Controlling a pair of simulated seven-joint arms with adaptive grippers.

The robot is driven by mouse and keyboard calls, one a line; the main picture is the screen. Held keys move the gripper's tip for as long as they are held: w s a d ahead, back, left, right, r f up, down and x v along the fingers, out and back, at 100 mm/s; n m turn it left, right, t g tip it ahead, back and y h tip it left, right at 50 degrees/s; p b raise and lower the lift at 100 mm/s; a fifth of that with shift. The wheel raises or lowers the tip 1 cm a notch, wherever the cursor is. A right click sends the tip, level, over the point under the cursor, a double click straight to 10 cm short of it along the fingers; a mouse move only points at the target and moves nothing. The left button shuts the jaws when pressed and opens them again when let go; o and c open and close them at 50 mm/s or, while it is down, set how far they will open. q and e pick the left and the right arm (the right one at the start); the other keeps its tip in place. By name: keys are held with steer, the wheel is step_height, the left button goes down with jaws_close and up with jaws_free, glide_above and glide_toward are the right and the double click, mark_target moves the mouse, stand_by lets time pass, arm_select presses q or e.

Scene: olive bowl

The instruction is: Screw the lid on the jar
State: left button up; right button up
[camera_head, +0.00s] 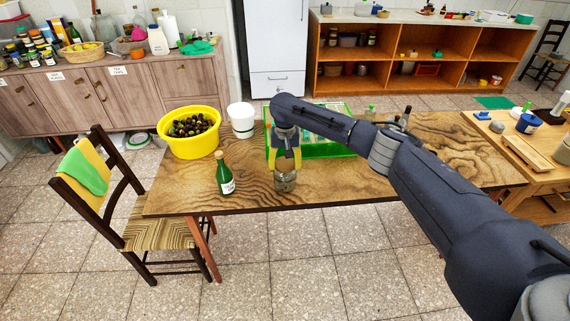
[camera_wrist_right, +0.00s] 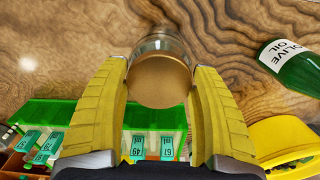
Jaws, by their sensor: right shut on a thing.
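A clear glass jar (camera_head: 285,183) stands upright near the front edge of the wooden table. My right gripper (camera_head: 286,164) comes down over it from above. In the right wrist view, a round golden-brown lid (camera_wrist_right: 159,82) lies between the two yellow fingers of that gripper (camera_wrist_right: 158,70), with the glass jar (camera_wrist_right: 160,42) directly beyond it. The fingers are shut on the lid, at the jar's mouth. I cannot tell how tightly the lid sits on the jar. My left gripper is in neither view.
A green olive oil bottle (camera_head: 224,176) stands left of the jar. Behind it are a yellow bowl (camera_head: 189,150) of olives and a white bucket (camera_head: 242,121). A green crate (camera_head: 330,150) with labelled items stands behind my right arm. Bare table lies to the jar's right.

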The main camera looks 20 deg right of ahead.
steer(key=shift+a+m, duration=0.1)
steer(key=shift+m, duration=2.2)
steer(key=shift+w+m, duration=0.1)
steer(key=shift+m, duration=0.9)
steer(key=shift+a+m, duration=0.1)
steer(key=shift+m, duration=1.2)
steer(key=m, duration=0.4)
steer(key=shift+w+m, duration=0.2)
steer(key=shift+m, duration=0.1)
steer(key=o, duration=1.4)
steer(key=shift+c, duration=0.2)
